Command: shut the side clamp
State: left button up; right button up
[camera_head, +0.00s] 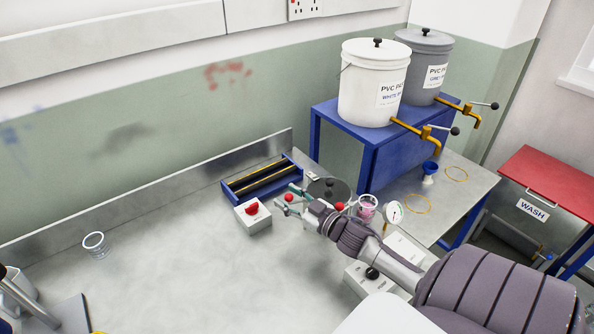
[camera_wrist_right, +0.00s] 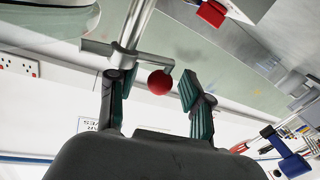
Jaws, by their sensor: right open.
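A red ball knob (camera_wrist_right: 160,82) on a metal lever, which I take for the side clamp's handle, shows in the right wrist view. The lever's crossbar (camera_wrist_right: 125,50) joins an upright metal rod. My right gripper (camera_wrist_right: 153,82) is open, with its teal fingers on either side of the knob; I cannot tell whether they touch it. In the head view my right gripper (camera_head: 287,201) reaches in from the right, with a red knob (camera_head: 289,198) between its fingers. The clamp's body is mostly hidden behind my arm. My left gripper is not in view.
A red button box (camera_head: 252,214) and a blue rack (camera_head: 262,180) stand close to the gripper. Beyond are a dark round plate (camera_head: 336,188), a pink-filled cup (camera_head: 367,208) and a gauge (camera_head: 394,213).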

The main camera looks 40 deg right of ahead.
jog(key=s+d, duration=0.1)
jog(key=s, duration=1)
jog(key=shift+s, duration=0.4)
jog(key=shift+d+r, duration=0.1)
